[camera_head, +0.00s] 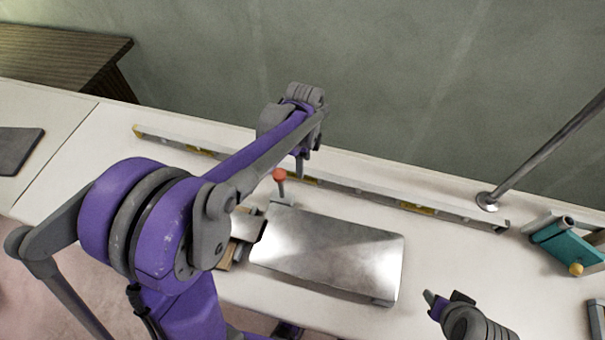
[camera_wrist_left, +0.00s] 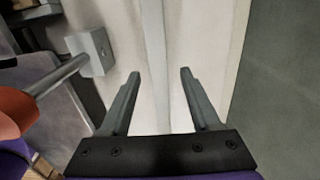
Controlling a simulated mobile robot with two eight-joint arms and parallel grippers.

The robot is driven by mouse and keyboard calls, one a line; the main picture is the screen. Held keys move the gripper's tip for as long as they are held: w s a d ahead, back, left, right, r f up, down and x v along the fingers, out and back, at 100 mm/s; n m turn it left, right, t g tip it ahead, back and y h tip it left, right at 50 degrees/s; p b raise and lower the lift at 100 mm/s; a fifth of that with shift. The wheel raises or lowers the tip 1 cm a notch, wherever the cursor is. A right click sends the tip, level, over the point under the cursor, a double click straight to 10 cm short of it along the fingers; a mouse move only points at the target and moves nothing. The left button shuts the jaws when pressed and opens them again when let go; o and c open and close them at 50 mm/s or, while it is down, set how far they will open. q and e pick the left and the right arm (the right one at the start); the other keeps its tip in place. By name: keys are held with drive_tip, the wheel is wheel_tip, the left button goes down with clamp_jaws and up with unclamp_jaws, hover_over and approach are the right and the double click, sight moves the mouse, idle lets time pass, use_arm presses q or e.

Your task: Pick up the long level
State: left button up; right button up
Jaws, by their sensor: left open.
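The long level (camera_head: 350,189) is a thin grey bar with yellow vial sections. It lies along the back of the white counter, near the wall, and my left arm hides part of it in the head view. My left gripper (camera_head: 302,168) is over the level's middle stretch, its jaws pointing down. In the left wrist view, my left gripper (camera_wrist_left: 160,72) is open with nothing held. A narrow grey strip, apparently the level (camera_wrist_left: 153,50), runs lengthwise between its fingers; contact cannot be told. My right gripper (camera_head: 447,298) is low at the right, away from the level; its opening is unclear.
A shiny metal box or plate (camera_head: 330,250) lies in front of the level, beside a red-knobbed lever (camera_head: 280,178). A metal pole (camera_head: 545,150) meets the counter near the level's right end. A teal object (camera_head: 565,245) stands further right. The wall is close behind.

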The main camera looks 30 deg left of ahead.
use_arm(q)
wheel_tip(320, 180, down, 5)
drive_tip(key=shift+s+a+b, duration=0.1)
drive_tip(key=shift+b, duration=0.25)
clamp_jaws()
idle(1.2)
